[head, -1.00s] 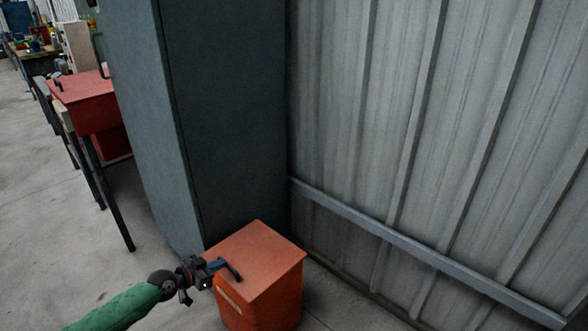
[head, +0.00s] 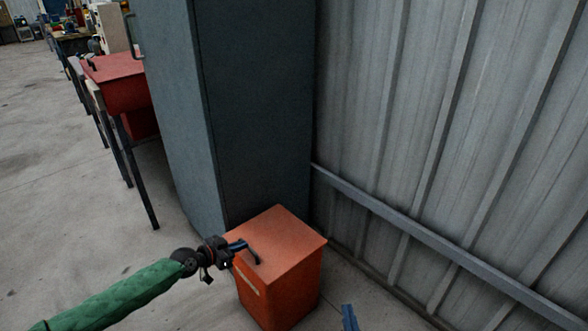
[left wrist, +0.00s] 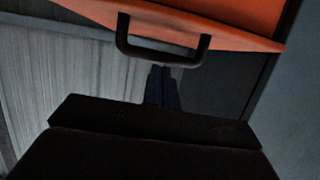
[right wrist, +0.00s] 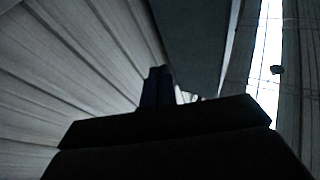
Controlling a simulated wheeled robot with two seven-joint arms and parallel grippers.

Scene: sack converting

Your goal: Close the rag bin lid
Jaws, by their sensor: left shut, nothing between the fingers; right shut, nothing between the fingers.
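The orange rag bin (head: 293,297) stands on the floor by the grey cabinet. Its lid (head: 280,238) lies flat across the top, with no gap that I can make out. A dark handle (head: 253,257) is at the lid's front left edge; it shows large in the left wrist view (left wrist: 162,55). My left gripper (head: 238,246) is shut and empty, right at this handle; whether it touches cannot be told. Its fingertips show just by the handle bar in the left wrist view (left wrist: 161,72). My right gripper (head: 348,310) is shut and empty, low and right of the bin.
A tall grey cabinet (head: 260,110) stands right behind the bin. A corrugated metal wall (head: 420,120) with a low rail (head: 430,235) runs along the right. A red box on legs (head: 120,85) stands at the left. The floor at left (head: 60,190) is clear.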

